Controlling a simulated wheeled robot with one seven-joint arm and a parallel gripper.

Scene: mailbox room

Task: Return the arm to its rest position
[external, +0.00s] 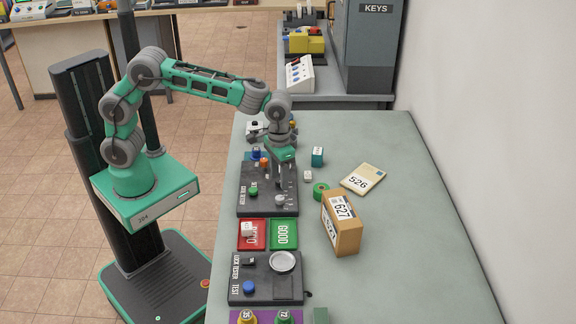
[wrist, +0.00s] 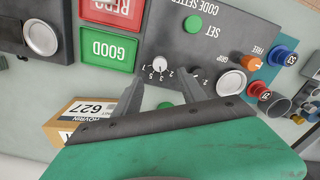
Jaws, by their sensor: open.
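My gripper (external: 280,176) hangs at the end of my green and grey arm, over the dark code setter panel (external: 258,205) on the table. In the wrist view my gripper (wrist: 165,82) has its two grey fingers spread apart, with nothing held between them. The code setter panel (wrist: 215,45) lies beyond the fingertips, with a white dial (wrist: 160,64) and a green button (wrist: 193,25). The arm is bent, reaching out from my base across the table's left edge.
A cardboard box labelled 627 (external: 343,224) stands right of the panel, near a green tape roll (external: 321,190), a 526 envelope (external: 361,182) and a teal block (external: 317,156). Red (external: 252,235) and green (external: 284,234) trays and a lock tester (external: 265,279) lie in front. The table's right side is clear.

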